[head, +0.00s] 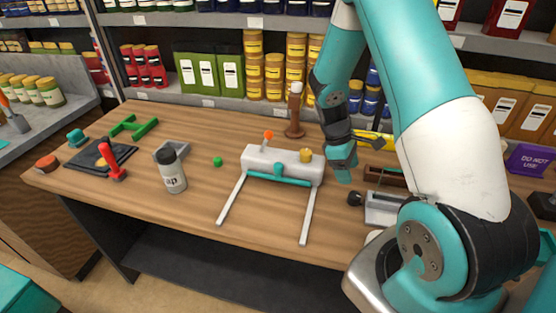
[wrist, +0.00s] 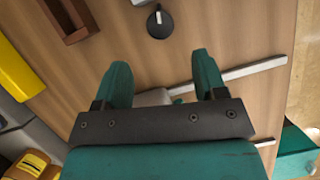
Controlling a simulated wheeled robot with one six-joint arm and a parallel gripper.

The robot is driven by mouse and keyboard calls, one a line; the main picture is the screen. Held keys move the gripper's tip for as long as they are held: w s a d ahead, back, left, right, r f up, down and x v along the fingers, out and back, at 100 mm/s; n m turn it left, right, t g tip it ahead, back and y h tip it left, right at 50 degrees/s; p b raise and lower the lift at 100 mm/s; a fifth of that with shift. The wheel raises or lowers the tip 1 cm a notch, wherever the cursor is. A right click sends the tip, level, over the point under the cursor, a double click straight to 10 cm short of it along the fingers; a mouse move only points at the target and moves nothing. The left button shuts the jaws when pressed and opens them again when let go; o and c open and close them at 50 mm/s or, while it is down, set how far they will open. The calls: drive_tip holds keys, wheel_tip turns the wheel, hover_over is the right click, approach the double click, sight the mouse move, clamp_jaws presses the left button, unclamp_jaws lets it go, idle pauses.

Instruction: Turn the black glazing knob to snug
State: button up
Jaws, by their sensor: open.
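The black knob (head: 355,198) sits on the left side of a small grey box (head: 384,208) on the bench, in front of the brown tray. In the wrist view the knob (wrist: 159,22) is at the top centre, with a pale pointer line on its face. My gripper (head: 342,172) points down over the bench, behind and slightly left of the knob, apart from it. In the wrist view my gripper (wrist: 162,76) is open, with nothing held between its teal fingers. The knob lies beyond the fingertips in that view.
A white block with a teal bar (head: 258,160) and two pale rails stands left of my gripper. A brown tray (head: 385,175) and a yellow item (head: 374,139) are close by on the right. Shelves line the back.

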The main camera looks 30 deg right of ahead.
drive_tip(key=b+v, duration=0.2)
drive_tip(key=v, duration=0.7)
wheel_tip(320, 180, up, 3)
drive_tip(key=g+h+b, duration=0.2)
drive_tip(key=g, duration=0.2)
hover_over(355, 195)
wheel_tip(355, 195, down, 19)
drive_tip(key=shift+w+a+f+p, duration=0.1)
drive_tip(key=shift+w+p, duration=0.05)
drive_tip(key=shift+p, duration=1)
drive_tip(key=shift+f+n+h, duration=0.15)
drive_tip(key=shift+n+h, duration=0.25)
drive_tip(key=shift+n, duration=0.2)
drive_tip(key=shift+a+n+t+h, duration=0.1)
drive_tip(key=shift+n+t+h, duration=0.5)
drive_tip(key=shift+n, duration=0.2)
drive_tip(key=b+v, duration=0.3)
drive_tip(key=v, duration=1.5)
drive_tip(key=s+a+r+t+y, duration=0.2)
drive_tip(key=a+r, duration=0.2)
drive_tip(key=a, duration=0.3)
drive_tip(key=s+a+r+t+y, duration=0.3)
drive_tip(key=a+r, duration=0.2)
drive_tip(key=a, duration=0.2)
drive_tip(key=shift+s+a+m+t+p, duration=0.2)
drive_tip(key=shift+m+t+p, duration=0.1)
drive_tip(key=shift+m+p, duration=0.15)
drive_tip(key=shift+w, duration=0.1)
